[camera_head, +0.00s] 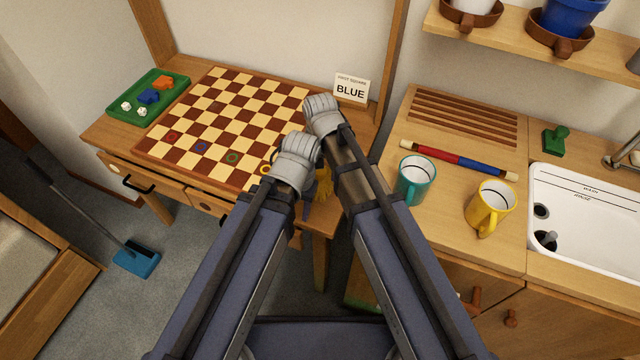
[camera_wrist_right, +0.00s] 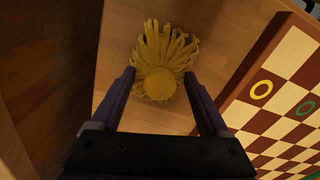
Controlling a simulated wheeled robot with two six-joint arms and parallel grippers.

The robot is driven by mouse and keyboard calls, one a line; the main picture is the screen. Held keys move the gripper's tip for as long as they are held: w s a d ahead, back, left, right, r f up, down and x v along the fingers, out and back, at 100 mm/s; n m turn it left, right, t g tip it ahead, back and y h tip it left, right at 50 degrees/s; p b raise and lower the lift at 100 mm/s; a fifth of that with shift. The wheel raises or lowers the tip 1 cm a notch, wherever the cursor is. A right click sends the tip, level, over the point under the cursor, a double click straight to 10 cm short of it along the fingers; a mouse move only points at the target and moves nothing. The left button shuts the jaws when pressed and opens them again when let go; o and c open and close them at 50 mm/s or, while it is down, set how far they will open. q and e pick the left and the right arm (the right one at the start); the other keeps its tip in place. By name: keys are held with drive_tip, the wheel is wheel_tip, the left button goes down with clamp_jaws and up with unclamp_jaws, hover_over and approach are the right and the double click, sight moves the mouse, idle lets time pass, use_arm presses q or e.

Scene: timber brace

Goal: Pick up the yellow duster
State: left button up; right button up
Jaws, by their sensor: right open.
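The yellow duster (camera_wrist_right: 165,50) shows in the right wrist view as a fringe of yellow strands around a round yellow end, over a wooden surface beside the checkerboard. In the head view only a small part of the duster (camera_head: 324,184) shows between my two arms. My right gripper (camera_wrist_right: 159,80) is open, with one purple finger on each side of the round end. I cannot tell whether the fingers touch it. In the head view my right gripper (camera_head: 309,190) is mostly hidden by my arms. My left gripper does not show.
The checkerboard (camera_head: 215,125) lies left of the duster, with a green tray (camera_head: 150,95) beyond it. A BLUE card (camera_head: 351,89) stands behind. A teal mug (camera_head: 415,178), a yellow mug (camera_head: 490,207) and a red-blue rod (camera_head: 455,160) are on the right counter.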

drive_tip(key=shift+r, duration=0.1)
clamp_jaws()
idle(0.5)
